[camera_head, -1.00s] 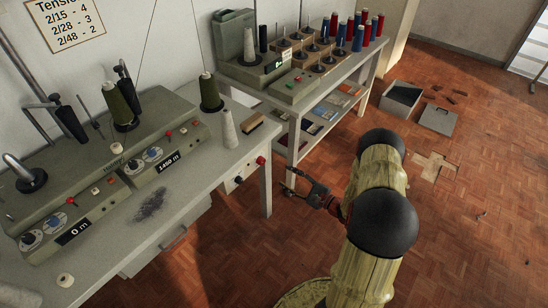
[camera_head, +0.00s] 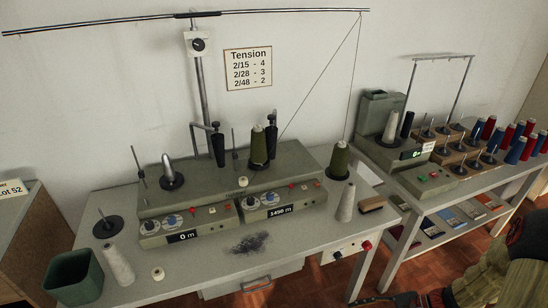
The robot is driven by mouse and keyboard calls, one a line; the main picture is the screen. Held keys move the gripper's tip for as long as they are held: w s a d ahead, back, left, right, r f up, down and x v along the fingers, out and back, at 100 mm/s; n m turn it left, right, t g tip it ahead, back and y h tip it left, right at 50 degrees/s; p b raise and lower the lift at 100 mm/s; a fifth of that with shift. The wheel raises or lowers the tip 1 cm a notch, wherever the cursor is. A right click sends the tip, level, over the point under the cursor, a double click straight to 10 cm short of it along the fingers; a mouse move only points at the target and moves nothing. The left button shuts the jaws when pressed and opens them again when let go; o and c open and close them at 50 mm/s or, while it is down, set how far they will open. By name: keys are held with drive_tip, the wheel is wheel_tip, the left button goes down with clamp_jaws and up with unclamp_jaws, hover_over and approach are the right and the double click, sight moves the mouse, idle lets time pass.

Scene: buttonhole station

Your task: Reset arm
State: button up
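My gripper (camera_head: 382,300) shows only in part at the bottom edge, to the right of the middle. It is dark and cut off by the frame, so its fingers cannot be made out. It is in front of the right end of the grey winding table (camera_head: 215,262), over the floor. My arm, in a yellowish sleeve, fills the bottom right corner. The winder on the table has two displays, one reading 0 m (camera_head: 184,237) and one reading 1490 m (camera_head: 280,211). A green cone (camera_head: 259,147) stands on the winder and another green cone (camera_head: 340,160) stands to its right.
A grey cone (camera_head: 346,202) and a brown brush (camera_head: 372,203) are near the table's right end. Dark lint (camera_head: 249,243) lies in front of the winder. A green bin (camera_head: 73,278) stands front left. A second table holds a scale (camera_head: 383,148) and blue and red cones.

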drive_tip(key=s+r+n+g+h+p, duration=0.1)
drive_tip(key=s+r+n+h, duration=0.35)
drive_tip(key=r, duration=0.45)
drive_tip(key=s+r+n+g+h, duration=0.1)
drive_tip(key=s+r+n+h, duration=0.3)
drive_tip(key=r, duration=0.5)
drive_tip(key=a+r+n+t+h, duration=0.1)
drive_tip(key=a+r+n+t, duration=0.2)
drive_tip(key=r, duration=0.4)
drive_tip(key=s+a+r+n+t+h+p, duration=0.1)
drive_tip(key=a+r+n+t, duration=0.1)
drive_tip(key=r, duration=0.6)
drive_tip(key=shift+a+r+n+t, duration=0.2)
drive_tip(key=shift+a+n+t, duration=0.3)
drive_tip(key=shift+a, duration=0.55)
